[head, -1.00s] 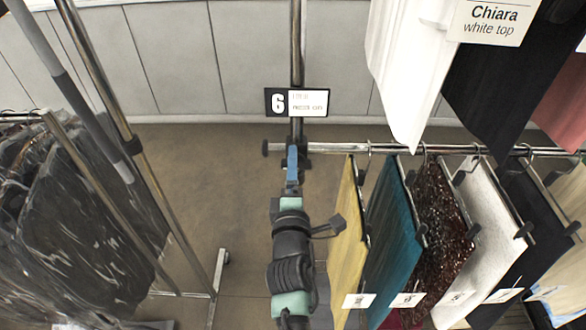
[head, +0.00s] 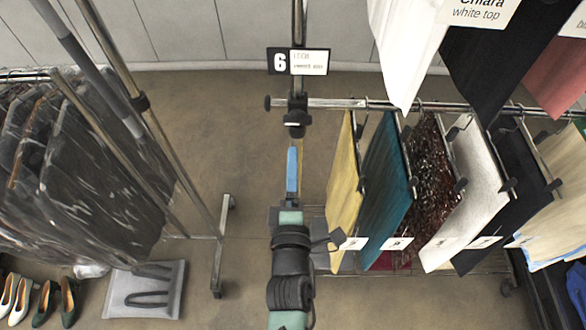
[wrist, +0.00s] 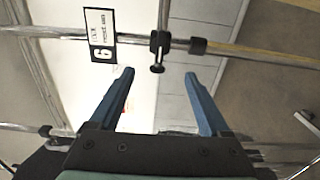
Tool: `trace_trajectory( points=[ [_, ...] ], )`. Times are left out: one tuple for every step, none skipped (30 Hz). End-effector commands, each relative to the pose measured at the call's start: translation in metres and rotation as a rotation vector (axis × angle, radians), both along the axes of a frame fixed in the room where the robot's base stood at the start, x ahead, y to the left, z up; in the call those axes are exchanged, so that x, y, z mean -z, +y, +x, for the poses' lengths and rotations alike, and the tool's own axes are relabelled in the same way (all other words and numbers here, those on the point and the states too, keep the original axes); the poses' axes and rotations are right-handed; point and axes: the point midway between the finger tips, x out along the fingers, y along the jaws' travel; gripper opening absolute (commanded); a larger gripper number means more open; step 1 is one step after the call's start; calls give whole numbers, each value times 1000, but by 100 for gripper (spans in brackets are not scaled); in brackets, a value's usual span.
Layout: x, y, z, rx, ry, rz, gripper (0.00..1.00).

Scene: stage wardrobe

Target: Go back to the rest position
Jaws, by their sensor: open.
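My gripper (head: 293,172) shows in the head view as a narrow blue tip at the end of my dark and green arm, left of the hanging garments. In the wrist view my gripper (wrist: 158,85) has its two blue fingers spread wide with nothing between them. The rack's rail (wrist: 250,50) with a dark knob (wrist: 157,55) lies beyond the fingertips. The fingers look apart from it.
A rail (head: 345,103) carries yellow (head: 344,190), teal (head: 385,185), sequined, white and black garments right of my arm. A number 6 sign (head: 298,62) is on the post. Bagged clothes (head: 85,170) hang left. Shoes (head: 68,300) and a grey bag (head: 145,290) lie on the floor.

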Motion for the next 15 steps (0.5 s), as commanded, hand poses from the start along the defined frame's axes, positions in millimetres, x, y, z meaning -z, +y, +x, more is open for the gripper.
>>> trace_trajectory(
  points=[
    [1,0,-4,0,0,0,81],
    [1,0,-6,-1,1,0,81],
    [1,0,-8,-1,1,1,81],
    [1,0,-9,-1,1,0,81],
    [0,0,-10,-1,0,0,81],
    [0,0,-11,0,0,0,81],
    [0,0,-11,0,0,0,81],
    [0,-1,-11,0,-1,0,81],
    [0,-1,-11,0,-1,0,81],
    [0,-1,-11,0,-1,0,81],
    [0,-1,-11,0,0,0,81],
    [0,-1,-11,0,0,0,81],
    [0,-1,-11,0,0,0,81],
    [0,-1,-11,0,0,0,81],
    [0,-1,-11,0,0,0,81]
  ],
)
